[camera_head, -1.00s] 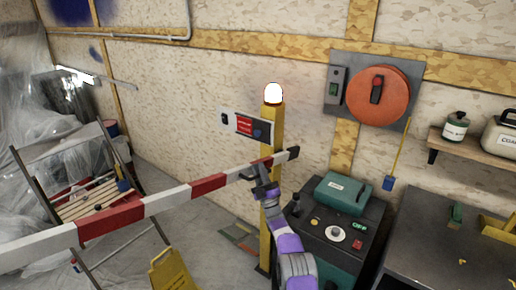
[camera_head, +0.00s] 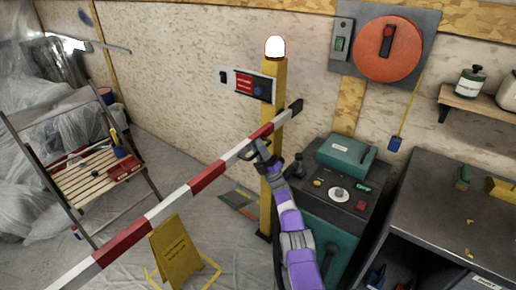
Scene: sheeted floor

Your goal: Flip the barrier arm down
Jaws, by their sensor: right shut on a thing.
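The barrier arm (camera_head: 207,178) is a long red-and-white striped bar. It slopes from the yellow post (camera_head: 273,111) at the upper right down to the lower left of the head view. Its short dark end (camera_head: 295,107) sticks out past the post on the right. A lit white lamp (camera_head: 275,47) tops the post. My left gripper does not show.
A yellow floor sign (camera_head: 174,252) stands below the bar. A machine cabinet (camera_head: 335,200) stands right of the post, beside a dark workbench (camera_head: 455,215).

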